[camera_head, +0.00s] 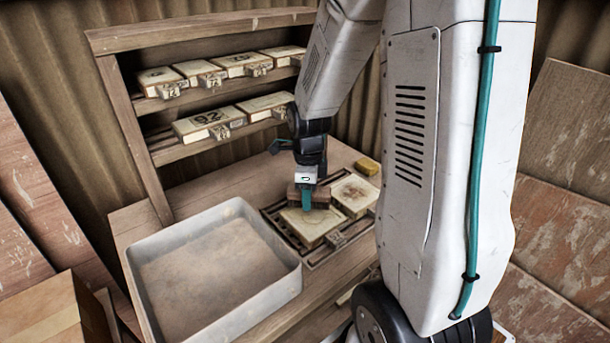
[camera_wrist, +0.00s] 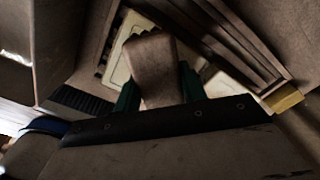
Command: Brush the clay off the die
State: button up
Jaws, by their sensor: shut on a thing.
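The die on the bench shows as two cream blocks side by side on a dark slatted rack. The nearer block (camera_head: 312,228) has a metal clasp at its front right. The farther block (camera_head: 354,193) bears brownish clay-like marks. My gripper (camera_head: 307,198), with green fingers, is shut on a brown block-shaped brush (camera_head: 322,195) over the back of the nearer block. The wrist view shows the brush (camera_wrist: 153,68) between the fingers, with cream die surface behind it.
A large grey tray (camera_head: 290,284) with a dusty floor stands left of the rack (camera_head: 326,255). A yellow block (camera_head: 367,166) lies behind the die. A wooden shelf (camera_head: 190,151) at the back holds several numbered, clasped dies. Boards lean at the right.

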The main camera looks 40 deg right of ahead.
jog(key=shift+r, duration=3)
jog(key=shift+s, duration=0.15)
